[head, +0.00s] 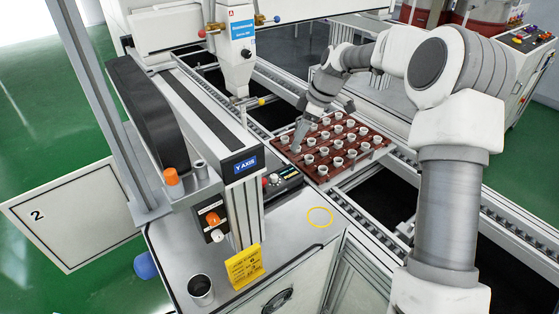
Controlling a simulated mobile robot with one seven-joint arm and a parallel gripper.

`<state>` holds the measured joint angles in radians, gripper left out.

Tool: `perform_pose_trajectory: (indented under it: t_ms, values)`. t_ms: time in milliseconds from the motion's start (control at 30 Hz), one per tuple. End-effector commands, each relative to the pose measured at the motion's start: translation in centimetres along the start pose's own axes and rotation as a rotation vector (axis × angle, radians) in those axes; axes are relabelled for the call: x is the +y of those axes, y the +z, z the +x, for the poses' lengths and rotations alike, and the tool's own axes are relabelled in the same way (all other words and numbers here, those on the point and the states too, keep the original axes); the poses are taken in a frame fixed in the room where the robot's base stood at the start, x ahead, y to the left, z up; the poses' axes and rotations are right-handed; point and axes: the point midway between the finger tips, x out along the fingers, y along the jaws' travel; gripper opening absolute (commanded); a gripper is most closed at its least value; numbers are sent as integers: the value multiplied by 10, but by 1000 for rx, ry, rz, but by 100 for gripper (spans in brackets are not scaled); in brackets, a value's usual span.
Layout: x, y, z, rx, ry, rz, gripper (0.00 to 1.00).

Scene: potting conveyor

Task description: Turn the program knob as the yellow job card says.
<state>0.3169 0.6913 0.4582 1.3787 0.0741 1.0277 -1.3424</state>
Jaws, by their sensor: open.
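The yellow job card (245,266) stands on the front bench top, its writing too small to read. A small black control box (284,184) with a red button and a pale knob lies behind the card, beside the tray. I cannot tell which of these is the program knob. My gripper (322,127) is open and empty, over the back left part of the brown tray, apart from the knobs. Its exact height above the tray is unclear.
The brown tray (322,183) holds several small white pots on the conveyor (377,228). A dispensing head (239,50) hangs at the tray's back left. The bench around the yellow ring (320,208) is clear.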

Motion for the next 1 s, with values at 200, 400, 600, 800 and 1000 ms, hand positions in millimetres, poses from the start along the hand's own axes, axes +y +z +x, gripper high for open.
perform_pose_trajectory:
  t_ms: [200,400,600,800,1000]
  values:
    - [10,2,12,31,-15,-36,60]
    - [10,1,32,31,-18,-38,60]
    - [8,0,74,30,-20,-38,60]
    - [7,-2,118,30,-21,-37,60]
    - [7,-3,156,30,-18,-36,60]
